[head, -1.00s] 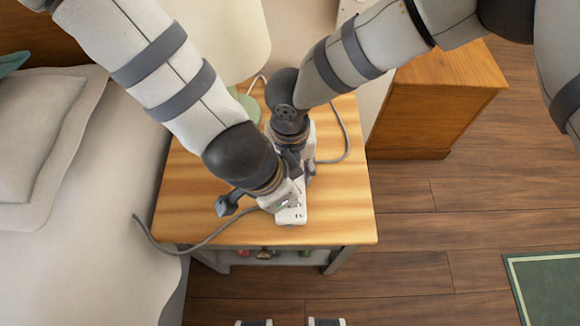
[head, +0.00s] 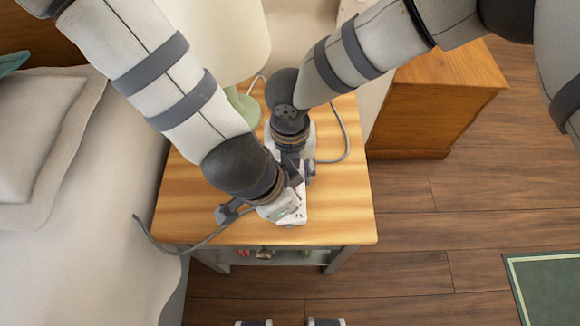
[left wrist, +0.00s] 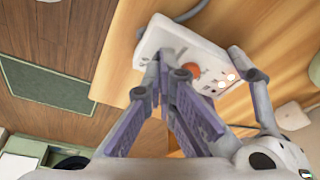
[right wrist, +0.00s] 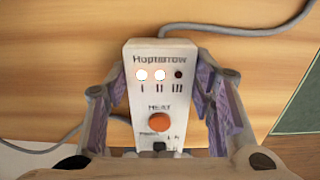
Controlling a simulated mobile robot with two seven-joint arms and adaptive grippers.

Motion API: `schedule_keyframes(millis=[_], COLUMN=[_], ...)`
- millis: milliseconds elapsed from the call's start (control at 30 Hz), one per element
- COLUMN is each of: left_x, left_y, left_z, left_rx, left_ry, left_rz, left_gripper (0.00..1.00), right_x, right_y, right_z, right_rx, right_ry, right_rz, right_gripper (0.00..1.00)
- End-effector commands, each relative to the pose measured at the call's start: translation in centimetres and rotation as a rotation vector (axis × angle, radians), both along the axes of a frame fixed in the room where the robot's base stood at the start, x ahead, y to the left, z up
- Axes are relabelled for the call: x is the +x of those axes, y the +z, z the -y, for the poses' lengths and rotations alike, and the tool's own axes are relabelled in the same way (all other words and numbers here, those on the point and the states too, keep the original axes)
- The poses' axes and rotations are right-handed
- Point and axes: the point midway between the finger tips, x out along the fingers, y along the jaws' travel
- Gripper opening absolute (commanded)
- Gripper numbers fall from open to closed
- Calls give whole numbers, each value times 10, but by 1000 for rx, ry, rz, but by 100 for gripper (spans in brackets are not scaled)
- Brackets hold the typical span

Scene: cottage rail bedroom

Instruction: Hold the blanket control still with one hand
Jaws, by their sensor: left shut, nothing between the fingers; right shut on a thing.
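The blanket control (head: 301,212) is a white box on the wooden nightstand (head: 345,205). In the right wrist view the control (right wrist: 150,100) shows two lit lights, one dark light, an orange button and a small dark slider near its lower end. My right gripper (right wrist: 160,75) is shut on it, a finger against each side. In the head view, the arms partly hide the control and the right gripper (head: 300,175). My left gripper (left wrist: 163,75) is shut and empty, its fingertips close to the control (left wrist: 170,45); I cannot tell whether they touch.
A grey cable (head: 205,240) runs over the nightstand's left front edge, and another cord (head: 347,140) loops at the back right. A lamp (head: 248,105) with a green base stands at the back. The bed (head: 80,240) is left; a wooden cabinet (head: 435,100) is right.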

Motion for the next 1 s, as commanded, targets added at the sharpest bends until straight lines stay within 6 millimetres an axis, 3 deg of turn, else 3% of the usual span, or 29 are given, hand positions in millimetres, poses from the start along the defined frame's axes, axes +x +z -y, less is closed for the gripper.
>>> schedule_keyframes(millis=[600,1000], left_x=[-9,-8], left_y=[0,40], left_z=[0,0], left_rx=[1,1], left_ry=[-2,-2], left_rz=[-2,2], left_gripper=[0,0], right_x=[0,0], right_y=[0,0], right_z=[-1,0], right_rx=[2,1], right_ry=[-1,0], right_rz=[0,0], right_gripper=[17,17])
